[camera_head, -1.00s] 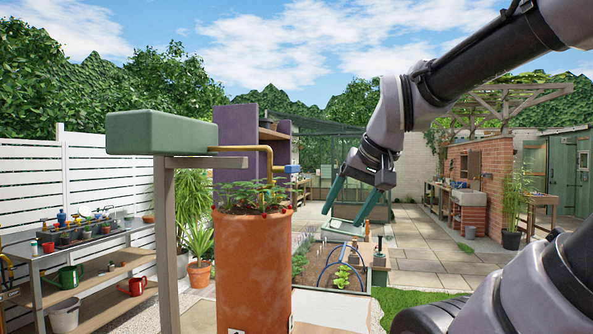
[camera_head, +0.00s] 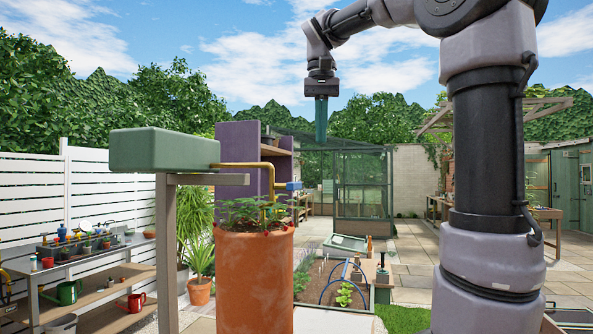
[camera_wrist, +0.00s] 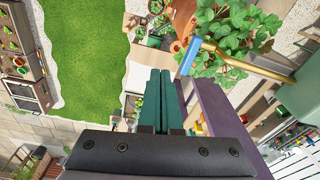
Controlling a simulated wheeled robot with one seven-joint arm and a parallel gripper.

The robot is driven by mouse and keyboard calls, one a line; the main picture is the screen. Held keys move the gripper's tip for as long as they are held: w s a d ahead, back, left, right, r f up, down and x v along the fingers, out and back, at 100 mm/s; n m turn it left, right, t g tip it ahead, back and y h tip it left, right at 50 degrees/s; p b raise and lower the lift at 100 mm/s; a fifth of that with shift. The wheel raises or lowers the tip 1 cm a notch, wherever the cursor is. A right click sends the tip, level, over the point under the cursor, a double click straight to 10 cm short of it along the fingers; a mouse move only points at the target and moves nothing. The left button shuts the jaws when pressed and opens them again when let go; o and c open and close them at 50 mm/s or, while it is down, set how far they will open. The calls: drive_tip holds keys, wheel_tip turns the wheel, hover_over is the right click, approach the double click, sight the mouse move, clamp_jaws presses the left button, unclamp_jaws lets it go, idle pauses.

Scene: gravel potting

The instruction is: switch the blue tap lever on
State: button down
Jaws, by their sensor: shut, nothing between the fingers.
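The blue tap lever (camera_head: 293,186) sits at the end of a brass pipe (camera_head: 245,165) that comes out of the green tank, above the tall terracotta planter (camera_head: 255,280). In the wrist view the blue lever (camera_wrist: 189,56) shows just beyond and right of my fingertips. My gripper (camera_head: 321,142) points straight down with its green fingers shut and empty. In the head view it is above and to the right of the lever, apart from it. The wrist view shows the shut fingers (camera_wrist: 157,72) side by side.
The green tank (camera_head: 160,150) stands on a post at left. A purple shelf unit (camera_head: 238,150) rises behind the pipe. Leafy plants (camera_head: 245,212) fill the planter top under the tap. A potting bench (camera_head: 75,250) is far left. Open air surrounds my gripper.

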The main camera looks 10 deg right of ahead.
drive_tip(key=w+a+r+m+g, duration=0.1)
drive_tip(key=w+a+r+m, duration=0.1)
drive_tip(key=w+a+r, duration=0.2)
drive_tip(key=shift+w+a+r, duration=0.35)
drive_tip(key=shift+w+r, duration=0.2)
drive_tip(key=shift+w, duration=0.05)
approach(287, 186)
drive_tip(key=w+d+f, duration=0.1)
drive_tip(key=f, duration=0.1)
drive_tip(key=w+d+f, duration=0.1)
drive_tip(key=w+f, duration=0.1)
drive_tip(key=w+d+f, duration=0.1)
drive_tip(key=f, duration=0.1)
drive_tip(key=shift+w+d, duration=0.3)
drive_tip(key=shift+w, duration=0.1)
